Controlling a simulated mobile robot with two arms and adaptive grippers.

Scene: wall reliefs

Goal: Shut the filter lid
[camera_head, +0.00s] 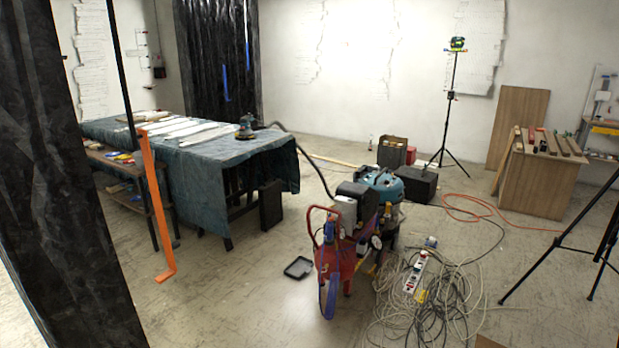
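I cannot make out a filter lid for certain, nor whether one is open or shut. A red wheeled machine, which looks like an air compressor (333,258), stands on the floor near the middle, with a dark motor block on top. Behind it is a teal-topped machine that looks like a shop vacuum (381,181), partly hidden by the compressor. A dark hose runs from near it to a sander (245,127) on the draped table. Neither of my grippers is in view.
Tangled cables (440,305) with a power strip (415,272) cover the floor right of the compressor. A small black tray (298,267) lies to its left. The draped table (235,152) stands left, a tripod (452,110) behind. Dark plastic sheeting (60,180) hangs at near left.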

